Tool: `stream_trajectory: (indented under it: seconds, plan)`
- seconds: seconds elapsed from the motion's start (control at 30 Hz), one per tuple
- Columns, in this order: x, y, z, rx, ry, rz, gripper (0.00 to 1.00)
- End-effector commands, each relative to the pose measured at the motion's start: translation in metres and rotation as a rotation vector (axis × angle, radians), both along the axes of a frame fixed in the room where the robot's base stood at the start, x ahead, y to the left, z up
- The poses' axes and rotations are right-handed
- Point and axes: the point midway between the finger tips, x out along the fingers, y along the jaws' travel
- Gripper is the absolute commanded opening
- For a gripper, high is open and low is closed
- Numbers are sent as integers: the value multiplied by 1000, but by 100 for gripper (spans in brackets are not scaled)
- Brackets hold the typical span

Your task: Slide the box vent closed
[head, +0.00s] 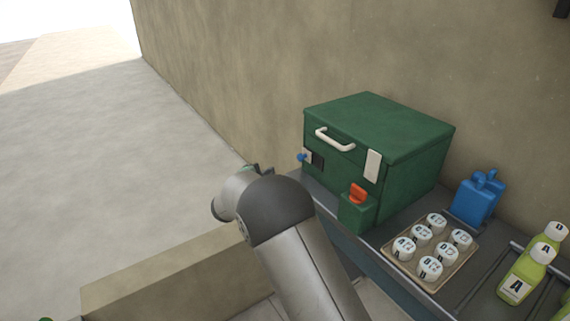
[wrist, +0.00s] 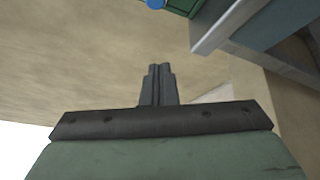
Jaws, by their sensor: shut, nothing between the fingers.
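The green box (head: 410,150) stands on a grey counter, and a corner of it shows at the top of the wrist view (wrist: 184,6). On its front, at the left, is the vent, a dark opening (head: 318,161) with a pale slide plate beside it. A blue knob (head: 301,157) sits on the plate at the left; it also shows at the top edge of the wrist view (wrist: 155,3). My gripper (wrist: 159,68) is shut and empty, apart from the knob. In the head view my arm hides most of it, left of and below the vent.
The box has a white handle (head: 335,139) and an orange-red switch (head: 358,193) on its front. A tray (head: 457,273) of several white-capped jars, blue containers (head: 478,197) and green bottles (head: 524,279) stand to the right. A wall is behind; open floor lies left.

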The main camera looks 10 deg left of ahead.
Motion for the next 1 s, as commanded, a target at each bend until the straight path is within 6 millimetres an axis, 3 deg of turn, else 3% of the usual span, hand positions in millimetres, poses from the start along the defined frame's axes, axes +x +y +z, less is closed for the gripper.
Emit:
stream_trajectory:
  seconds: [0.63,1.0]
  plan:
    - [93,-38,-15,0,2,-4,0]
    - [69,-62,3,0,1,-1,0]
